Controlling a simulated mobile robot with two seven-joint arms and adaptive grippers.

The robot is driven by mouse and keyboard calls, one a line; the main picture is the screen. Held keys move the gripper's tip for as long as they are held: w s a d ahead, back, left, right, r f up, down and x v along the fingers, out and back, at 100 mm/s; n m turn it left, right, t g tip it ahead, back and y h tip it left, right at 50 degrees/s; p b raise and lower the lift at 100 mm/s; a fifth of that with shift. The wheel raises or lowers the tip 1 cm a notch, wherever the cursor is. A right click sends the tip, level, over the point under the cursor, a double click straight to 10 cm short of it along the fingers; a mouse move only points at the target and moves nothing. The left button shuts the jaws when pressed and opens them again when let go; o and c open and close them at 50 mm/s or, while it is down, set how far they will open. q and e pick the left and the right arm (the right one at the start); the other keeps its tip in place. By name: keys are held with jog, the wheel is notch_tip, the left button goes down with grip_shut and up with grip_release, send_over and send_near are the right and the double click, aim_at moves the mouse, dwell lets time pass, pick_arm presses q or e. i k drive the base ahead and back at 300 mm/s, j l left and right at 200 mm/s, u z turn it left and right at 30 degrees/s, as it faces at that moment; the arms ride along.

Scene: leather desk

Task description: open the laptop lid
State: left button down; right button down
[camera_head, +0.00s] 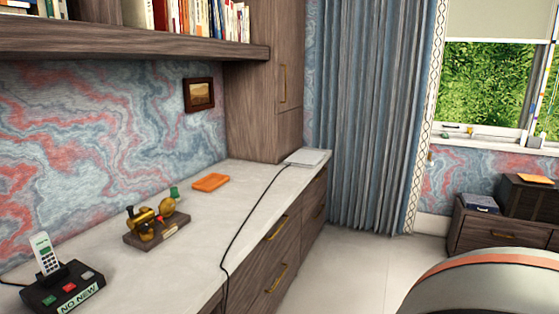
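A thin, light grey flat object (305,157) lies at the far end of the desk, near its right edge; it looks like the laptop with its lid closed, but it is small and I cannot be sure. A black cable (250,222) runs from near it along the desk top and over the front edge. Neither of my grippers shows in the head view.
The pale desk top (225,220) also carries an orange flat item (210,182), a brass model on a wooden base (155,228) and a phone on a dark base (55,277). A cabinet (265,110) stands behind. A rounded grey-and-orange shape (490,285) fills the lower right.

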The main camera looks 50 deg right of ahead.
aim_at(302, 156)
jog(key=z, duration=1.8)
jog(key=i+l+z, duration=0.2)
jog(key=i, duration=0.35)
jog(key=i+l+z, duration=0.1)
jog(key=i+z, duration=0.25)
jog(key=i, duration=1.05)
jog(key=i+u, duration=0.1)
jog(key=i, duration=0.65)
jog(key=i+l, duration=0.1)
jog(key=i, duration=0.65)
jog(key=i+l+u, duration=0.2)
jog(key=i+u, duration=0.15)
jog(key=i, duration=0.2)
jog(key=i+l+u, duration=0.4)
jog(key=i+j, duration=0.05)
jog(key=i, duration=0.05)
